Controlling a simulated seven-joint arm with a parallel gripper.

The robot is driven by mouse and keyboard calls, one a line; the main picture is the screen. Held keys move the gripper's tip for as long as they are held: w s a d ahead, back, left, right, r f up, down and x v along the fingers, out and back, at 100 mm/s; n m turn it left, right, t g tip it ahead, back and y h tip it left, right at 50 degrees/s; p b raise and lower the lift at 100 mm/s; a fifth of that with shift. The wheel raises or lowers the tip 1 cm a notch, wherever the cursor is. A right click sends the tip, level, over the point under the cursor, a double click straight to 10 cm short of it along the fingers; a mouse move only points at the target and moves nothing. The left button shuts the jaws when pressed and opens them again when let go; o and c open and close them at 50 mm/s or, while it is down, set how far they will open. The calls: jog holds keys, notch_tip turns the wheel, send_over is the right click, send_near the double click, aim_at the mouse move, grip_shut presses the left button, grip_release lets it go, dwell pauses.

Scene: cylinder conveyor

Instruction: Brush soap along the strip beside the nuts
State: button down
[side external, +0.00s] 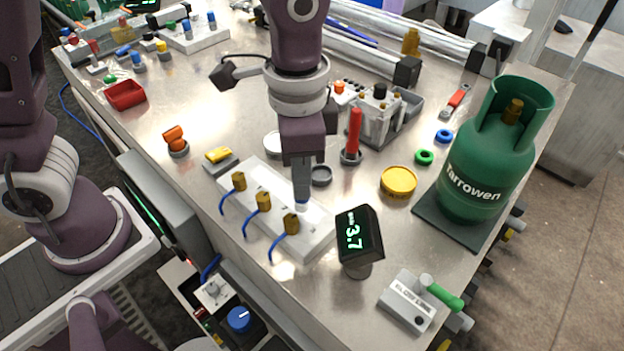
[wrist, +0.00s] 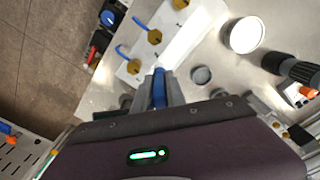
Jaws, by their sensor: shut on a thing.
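A white block (side external: 315,236) on the bench carries three brass nuts (side external: 264,201) with blue hoses. A pale strip runs along the block beside the nuts; it also shows in the wrist view as a bright strip (wrist: 183,43). My gripper (side external: 302,190) points down over the block, on the side of the nuts away from the hoses. It is shut on a blue-handled brush (wrist: 159,89), upright between the fingers. The brush tip (side external: 302,203) is at or just above the strip; contact cannot be told. Any soap film is too small to make out.
A small grey round dish (side external: 320,176) stands close to the right of my gripper. A red-handled tool (side external: 354,132) stands behind it. A display reading 3.7 (side external: 359,234) stands near the block's front end. A yellow lid (side external: 398,181) and green gas cylinder (side external: 487,160) are farther right.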

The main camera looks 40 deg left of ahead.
jog(key=shift+a, duration=6)
notch_tip(320, 180, up, 8)
jog(key=shift+r, duration=0.1)
